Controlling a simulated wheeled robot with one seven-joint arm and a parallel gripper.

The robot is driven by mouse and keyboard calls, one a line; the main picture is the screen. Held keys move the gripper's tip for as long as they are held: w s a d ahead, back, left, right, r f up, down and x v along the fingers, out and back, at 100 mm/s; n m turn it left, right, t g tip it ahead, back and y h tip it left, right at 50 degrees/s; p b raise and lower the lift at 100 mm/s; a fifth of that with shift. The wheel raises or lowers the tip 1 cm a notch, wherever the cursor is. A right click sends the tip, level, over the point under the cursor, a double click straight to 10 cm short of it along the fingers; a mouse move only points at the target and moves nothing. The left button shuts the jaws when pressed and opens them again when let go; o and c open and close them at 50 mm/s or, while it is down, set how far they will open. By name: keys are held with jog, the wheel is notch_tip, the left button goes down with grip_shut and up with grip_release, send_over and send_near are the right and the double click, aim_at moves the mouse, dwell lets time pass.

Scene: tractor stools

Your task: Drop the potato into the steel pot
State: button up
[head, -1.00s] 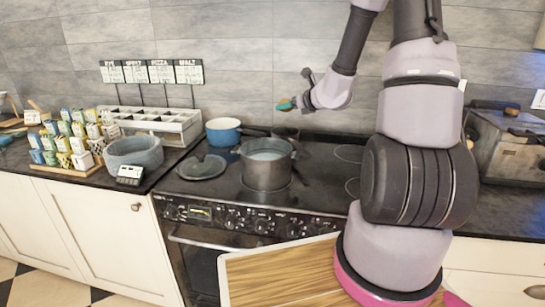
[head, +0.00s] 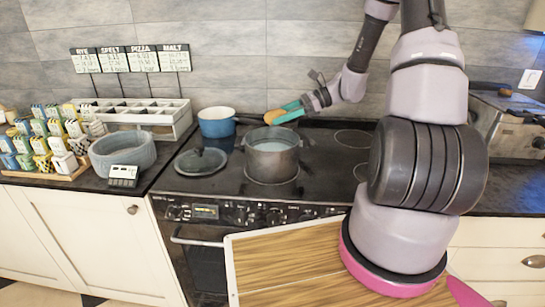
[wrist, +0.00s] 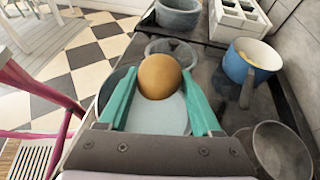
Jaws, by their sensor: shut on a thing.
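The brown potato (head: 273,116) is held between the teal fingertips of my gripper (head: 280,114). The wrist view also shows the potato (wrist: 159,76) between the two teal fingers. The steel pot (head: 271,163) stands on the stove, uncovered, with pale liquid inside. The potato is above the pot's far rim in the head view, apart from the pot. In the wrist view the pot's pale contents (wrist: 160,115) show below the potato and between the fingers. Much of the pot there is hidden by my gripper.
A blue pot (head: 217,122) stands at the stove's back left. A glass lid (head: 201,162) lies left of the steel pot. A grey bowl (head: 127,153), a scale (head: 123,177) and a compartment box (head: 160,112) are further left. A dark pot (wrist: 282,150) stands close by in the wrist view.

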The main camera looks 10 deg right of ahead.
jog(key=shift+f, duration=2.85)
jog(key=o, duration=1.6)
jog(key=shift+c, duration=0.2)
jog(key=v, duration=1)
jog(key=shift+d, duration=0.35)
jog(key=shift+s+r, duration=0.1)
jog(key=shift+r, duration=0.1)
jog(key=s+a+r+n+t+h, duration=0.2)
jog(key=s+r+n+h, duration=0.3)
jog(key=s+r, duration=0.5)
jog(key=s+a+r+n+t+h, duration=0.3)
jog(key=s+r+n+h, duration=0.3)
jog(key=s+r+n, duration=0.4)
notch_tip(320, 180, up, 6)
jog(key=shift+s+a+f+t, duration=0.2)
jog(key=shift+s+a+t, duration=0.1)
jog(key=shift+s, duration=0.2)
